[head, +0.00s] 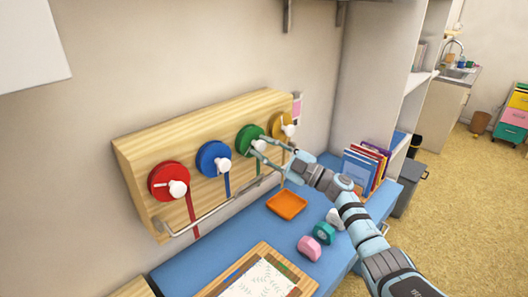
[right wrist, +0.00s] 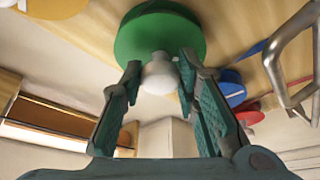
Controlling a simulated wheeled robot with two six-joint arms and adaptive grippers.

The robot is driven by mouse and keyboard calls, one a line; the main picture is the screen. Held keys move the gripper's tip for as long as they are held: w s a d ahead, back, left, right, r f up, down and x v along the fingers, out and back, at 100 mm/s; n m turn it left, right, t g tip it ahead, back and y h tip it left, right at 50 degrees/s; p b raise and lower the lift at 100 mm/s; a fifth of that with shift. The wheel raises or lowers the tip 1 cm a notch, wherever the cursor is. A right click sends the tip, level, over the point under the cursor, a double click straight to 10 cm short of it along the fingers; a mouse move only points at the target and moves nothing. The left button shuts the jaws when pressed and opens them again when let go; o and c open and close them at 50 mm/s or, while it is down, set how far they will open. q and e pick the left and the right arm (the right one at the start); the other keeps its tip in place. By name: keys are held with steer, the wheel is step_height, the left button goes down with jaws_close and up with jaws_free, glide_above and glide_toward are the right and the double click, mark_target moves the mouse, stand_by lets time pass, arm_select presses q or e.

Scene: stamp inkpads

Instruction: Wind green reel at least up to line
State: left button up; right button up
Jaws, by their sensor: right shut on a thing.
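The green reel (head: 246,137) is mounted on the wooden board (head: 140,150), between the blue and yellow reels. It has a white knob on its face, and a green strip hangs below it, partly hidden by my arm. My right gripper (head: 262,146) reaches in from the right and is shut on the knob. In the right wrist view the white knob (right wrist: 160,76) sits between the two fingertips, with the green reel (right wrist: 158,35) just behind it. I cannot make out a line mark near the green strip. My left gripper is not in view.
A red reel (head: 165,178), a blue reel (head: 210,155) and a yellow reel (head: 280,121) share the board. A metal rail (head: 215,208) runs along its lower front. An orange tray (head: 287,204), stamps and a framed sheet lie on the blue tabletop. Books stand at right.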

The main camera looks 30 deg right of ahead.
steer(key=n+g, duration=0.1)
steer(key=n, duration=0.2)
steer(key=n+g, duration=0.1)
steer(key=n, duration=0.2)
steer(key=shift+r+g, duration=0.15)
steer(key=shift+g, duration=0.15)
steer(key=shift+n+g+p, duration=0.4)
steer(key=shift+n+g, duration=0.2)
steer(key=shift+n, duration=1.5)
steer(key=shift+h, duration=0.3)
steer(key=o, duration=1.2)
steer(key=shift+c, duration=0.2)
steer(key=shift+d+r, duration=0.1)
steer(key=v, duration=1.2)
